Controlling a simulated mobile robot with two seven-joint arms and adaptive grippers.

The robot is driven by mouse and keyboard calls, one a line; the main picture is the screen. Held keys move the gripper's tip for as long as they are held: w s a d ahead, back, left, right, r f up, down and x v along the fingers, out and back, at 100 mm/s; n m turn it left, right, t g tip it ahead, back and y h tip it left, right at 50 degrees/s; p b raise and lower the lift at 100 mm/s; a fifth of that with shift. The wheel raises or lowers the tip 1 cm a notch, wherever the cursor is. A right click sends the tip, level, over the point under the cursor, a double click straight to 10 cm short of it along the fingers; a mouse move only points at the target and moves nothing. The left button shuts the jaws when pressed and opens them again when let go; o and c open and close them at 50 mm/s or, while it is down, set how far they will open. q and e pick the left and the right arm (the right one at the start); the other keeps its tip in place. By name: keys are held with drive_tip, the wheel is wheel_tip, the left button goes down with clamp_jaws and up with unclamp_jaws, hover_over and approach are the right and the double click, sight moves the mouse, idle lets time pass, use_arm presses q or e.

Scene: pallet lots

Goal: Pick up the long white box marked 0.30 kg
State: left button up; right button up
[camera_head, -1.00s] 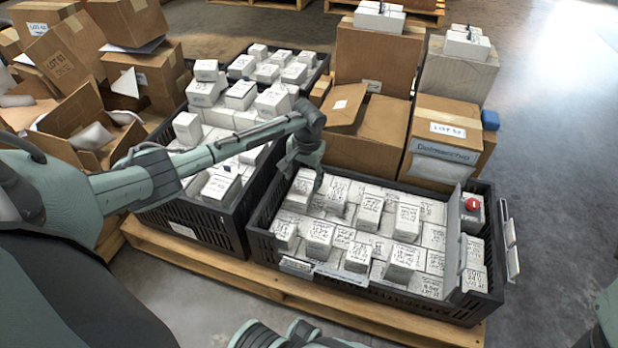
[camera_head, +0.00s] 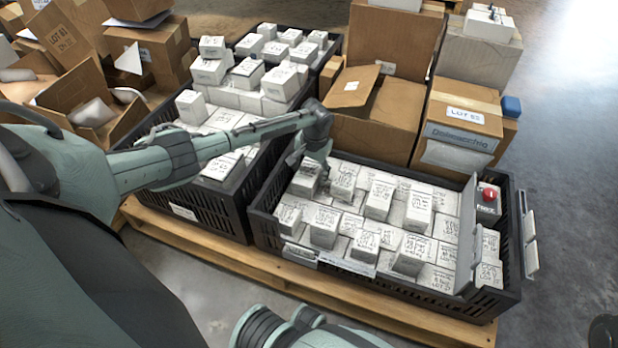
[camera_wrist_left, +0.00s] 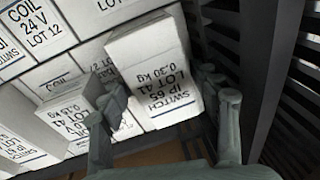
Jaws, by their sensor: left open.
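A long white box (camera_wrist_left: 155,75) in the left wrist view is printed "SWITCH IP 65", "LOT 41" and "0.30 kg". My left gripper (camera_wrist_left: 168,112) is open, with one finger on each side of this box's lower end; contact cannot be told. In the head view my left gripper (camera_head: 318,166) is over the back left corner of the right black crate (camera_head: 268,228), at a raised white box (camera_head: 305,180). The fingers are partly hidden there. My right gripper is not in view.
Several white boxes fill the crate, some raised, including one marked 0.15 kg (camera_wrist_left: 72,105) close to the left finger. Slatted crate walls (camera_wrist_left: 285,85) are close on the right. Cardboard boxes (camera_head: 375,125) stand behind. A red button (camera_head: 489,194) is at the crate's right end.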

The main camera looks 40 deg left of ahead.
use_arm(q)
drive_tip(key=shift+c, duration=0.2)
drive_tip(key=c, duration=1.1)
drive_tip(key=shift+r, duration=0.15)
